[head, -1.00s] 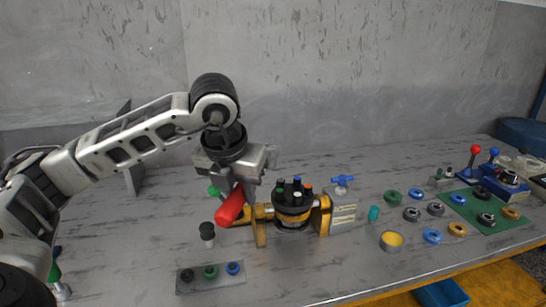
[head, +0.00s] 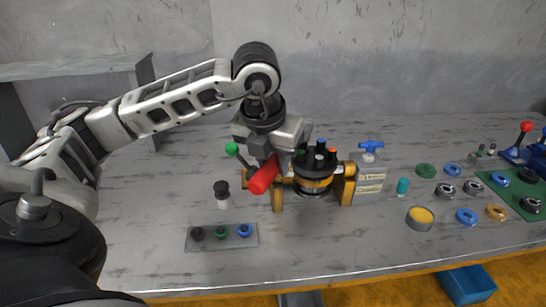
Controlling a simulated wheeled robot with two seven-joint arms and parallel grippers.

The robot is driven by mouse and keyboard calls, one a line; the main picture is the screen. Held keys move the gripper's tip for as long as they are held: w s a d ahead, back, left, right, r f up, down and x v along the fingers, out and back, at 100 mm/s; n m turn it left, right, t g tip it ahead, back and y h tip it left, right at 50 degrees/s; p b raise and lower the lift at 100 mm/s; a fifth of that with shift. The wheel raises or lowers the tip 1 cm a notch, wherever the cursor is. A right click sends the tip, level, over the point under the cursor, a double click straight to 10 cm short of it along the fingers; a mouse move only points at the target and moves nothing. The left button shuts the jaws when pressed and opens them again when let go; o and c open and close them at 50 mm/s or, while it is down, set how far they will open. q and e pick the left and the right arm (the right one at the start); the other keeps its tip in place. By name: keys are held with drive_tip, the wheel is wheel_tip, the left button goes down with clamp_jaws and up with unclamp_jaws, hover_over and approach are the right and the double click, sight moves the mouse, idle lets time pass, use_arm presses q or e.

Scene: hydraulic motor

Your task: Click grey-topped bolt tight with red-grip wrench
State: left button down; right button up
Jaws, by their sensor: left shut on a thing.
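My left gripper (head: 272,152) is shut on the red-grip wrench (head: 264,179), whose red handle points down toward the camera. The gripper is just left of the hydraulic motor (head: 314,186), a black and yellow round body lying in a yellow holder. My right gripper is not in view.
A grey plate (head: 250,240) with black, green and blue pieces lies in front. Several rings and a yellow-filled cup (head: 420,219) lie right.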

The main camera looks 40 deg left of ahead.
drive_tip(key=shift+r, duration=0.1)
use_arm(q)
drive_tip(key=shift+s, duration=0.15)
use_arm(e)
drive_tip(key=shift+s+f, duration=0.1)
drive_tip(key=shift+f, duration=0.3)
use_arm(q)
drive_tip(key=shift+d+f+b, duration=0.1)
drive_tip(key=shift+f+b, duration=0.3)
drive_tip(key=shift+b, duration=0.65)
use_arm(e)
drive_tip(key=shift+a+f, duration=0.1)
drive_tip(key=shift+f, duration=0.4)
use_arm(q)
drive_tip(key=shift+s+f+b, duration=0.1)
drive_tip(key=shift+f+b, duration=0.65)
drive_tip(key=shift+b, duration=0.05)
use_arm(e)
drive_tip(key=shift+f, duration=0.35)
